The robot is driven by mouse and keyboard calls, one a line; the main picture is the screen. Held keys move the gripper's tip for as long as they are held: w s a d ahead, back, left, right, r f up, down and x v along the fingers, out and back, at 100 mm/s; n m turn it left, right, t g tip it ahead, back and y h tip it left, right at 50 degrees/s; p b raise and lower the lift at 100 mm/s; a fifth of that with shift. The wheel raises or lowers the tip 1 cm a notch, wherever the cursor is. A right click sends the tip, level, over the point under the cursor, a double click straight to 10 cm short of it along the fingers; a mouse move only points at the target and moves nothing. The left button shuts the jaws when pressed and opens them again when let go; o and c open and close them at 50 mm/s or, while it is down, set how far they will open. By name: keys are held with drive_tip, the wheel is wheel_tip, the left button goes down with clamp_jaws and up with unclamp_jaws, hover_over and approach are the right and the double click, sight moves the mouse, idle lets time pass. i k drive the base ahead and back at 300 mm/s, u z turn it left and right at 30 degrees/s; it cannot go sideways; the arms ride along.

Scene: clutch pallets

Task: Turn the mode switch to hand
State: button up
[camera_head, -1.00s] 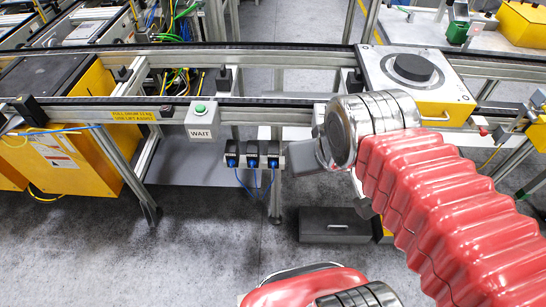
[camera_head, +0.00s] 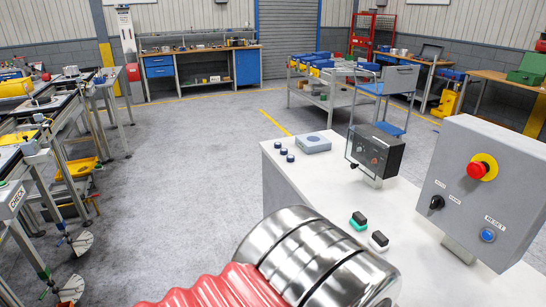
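The mode switch (camera_head: 437,202) is a small black knob on the left of a grey control box (camera_head: 470,225) at the right. Two small labels stand above and right of it; they seem to read auto and hand. I cannot tell which one the knob points to. My arm, with a red ribbed sleeve and a shiny metal wrist, reaches in from the bottom, left of and apart from the box. My gripper's fingers are out of view.
The box also carries a red emergency button (camera_head: 477,170) on yellow and a blue reset button (camera_head: 487,235). A white bench top (camera_head: 340,205) holds a dark box (camera_head: 375,150), a green-based block (camera_head: 358,221) and a white-based block (camera_head: 379,240). Open floor (camera_head: 200,140) lies left.

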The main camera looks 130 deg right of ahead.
sight(438, 202)
drive_tip(key=u, duration=5.95)
